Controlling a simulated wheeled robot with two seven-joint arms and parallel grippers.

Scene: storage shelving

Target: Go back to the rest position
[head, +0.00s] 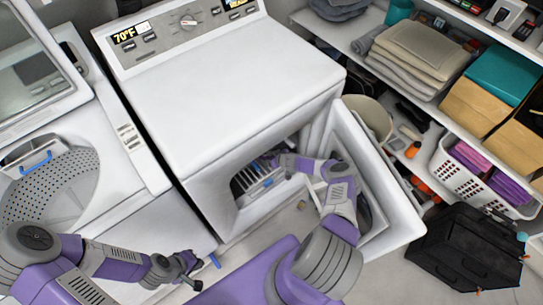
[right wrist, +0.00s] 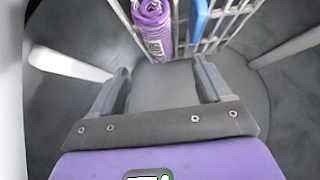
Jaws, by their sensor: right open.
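My right arm reaches through the open door of the white dryer (head: 220,65). My right gripper (head: 272,158) is inside the drum in the head view, small and partly hidden. In the right wrist view my right gripper (right wrist: 163,85) is open, with nothing between its fingers. A rolled purple item (right wrist: 152,28) and a blue item (right wrist: 199,20) stand at a wire rack (right wrist: 225,28) beyond the fingertips. My left gripper (head: 194,272) is low in front of the machines, its fingers apart and empty.
The dryer door (head: 372,185) stands open to the right of my right arm. An open washer (head: 125,140) is at left. Shelves with folded towels (head: 418,55), a white basket (head: 465,180) and a black case (head: 465,248) on the floor are at right.

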